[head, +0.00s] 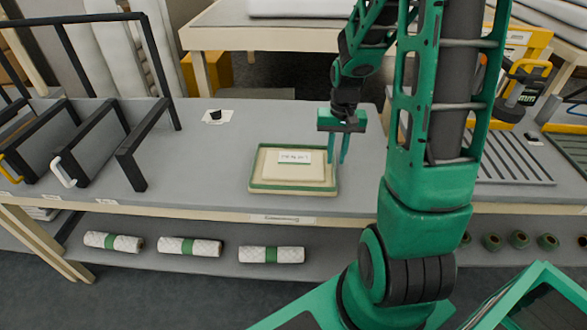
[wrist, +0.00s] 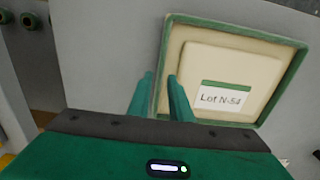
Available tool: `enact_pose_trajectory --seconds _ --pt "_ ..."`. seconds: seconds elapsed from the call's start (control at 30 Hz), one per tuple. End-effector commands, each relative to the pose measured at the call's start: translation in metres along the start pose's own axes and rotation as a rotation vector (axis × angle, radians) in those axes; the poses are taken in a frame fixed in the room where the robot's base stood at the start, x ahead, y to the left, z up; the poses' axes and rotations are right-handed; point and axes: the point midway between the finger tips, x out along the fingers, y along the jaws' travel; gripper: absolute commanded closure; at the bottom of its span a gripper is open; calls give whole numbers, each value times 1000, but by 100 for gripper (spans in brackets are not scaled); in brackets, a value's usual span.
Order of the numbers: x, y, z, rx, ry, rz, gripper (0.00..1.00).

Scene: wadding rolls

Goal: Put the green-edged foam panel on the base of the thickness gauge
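A shallow cream piece with a green edge (head: 262,188) lies flat on the grey table, and a smaller cream slab with a white label rests within its border. I take it for the green-edged foam panel or a tray holding it; I cannot tell which. It also shows in the wrist view (wrist: 290,85), where the label reads roughly "Lot N-54". My gripper (head: 338,160) points down at its right side, fingers apart. In the wrist view my gripper (wrist: 160,78) has one finger on each side of the green edge. A yellow-handled device (head: 522,78) at the right may be the thickness gauge; my arm hides part of that area.
Black frames (head: 128,155) with handles stand at the left. A small black item on a white card (head: 217,116) lies behind the cream piece. A slatted rack (head: 510,165) lies at the right. Green-banded rolls (head: 190,247) lie on the lower shelf. The table's left middle is clear.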

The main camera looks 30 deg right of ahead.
Motion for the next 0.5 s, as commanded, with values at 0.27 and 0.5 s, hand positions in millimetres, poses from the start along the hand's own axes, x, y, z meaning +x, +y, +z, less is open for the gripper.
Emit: enact_pose_trajectory --seconds 0.27,0.5 --pt "24 0 0 0 1 0 81" --pt "24 0 0 0 1 0 91"
